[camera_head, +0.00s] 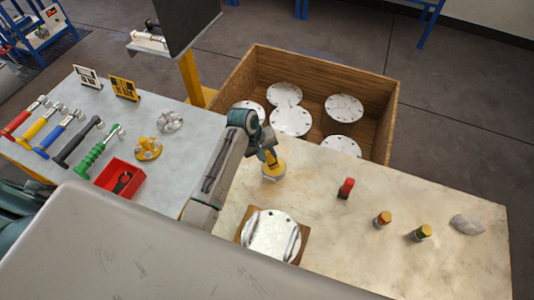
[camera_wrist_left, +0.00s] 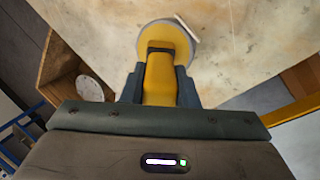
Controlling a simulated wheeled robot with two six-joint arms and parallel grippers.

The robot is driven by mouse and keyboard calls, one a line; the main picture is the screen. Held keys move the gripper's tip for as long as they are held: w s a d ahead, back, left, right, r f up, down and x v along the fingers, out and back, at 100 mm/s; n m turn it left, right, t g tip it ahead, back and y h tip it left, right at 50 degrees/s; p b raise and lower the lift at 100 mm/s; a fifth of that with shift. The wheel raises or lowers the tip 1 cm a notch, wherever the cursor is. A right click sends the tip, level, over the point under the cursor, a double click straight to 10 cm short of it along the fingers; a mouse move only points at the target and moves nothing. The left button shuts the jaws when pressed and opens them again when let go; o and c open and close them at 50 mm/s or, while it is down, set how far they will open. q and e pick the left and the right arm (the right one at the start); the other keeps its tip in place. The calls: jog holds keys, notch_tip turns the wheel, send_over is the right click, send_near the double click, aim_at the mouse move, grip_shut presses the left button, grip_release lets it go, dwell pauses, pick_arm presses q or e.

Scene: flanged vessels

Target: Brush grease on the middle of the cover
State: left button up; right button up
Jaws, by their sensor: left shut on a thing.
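The cover (camera_head: 271,232) is a pale round metal disc on a wooden board at the front of the beige table, with two rounded strips along its left and right sides. My right gripper is not in view.
A wooden crate (camera_head: 391,115) with several flanged discs stands behind the table. A red-topped item (camera_head: 345,188), two small capped containers (camera_head: 382,219) (camera_head: 421,233) and a grey cloth (camera_head: 467,225) are at right.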

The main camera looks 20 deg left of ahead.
pick_arm(q)
jog(key=shift+w+r, duration=0.1)
jog(key=shift+r, duration=3.3)
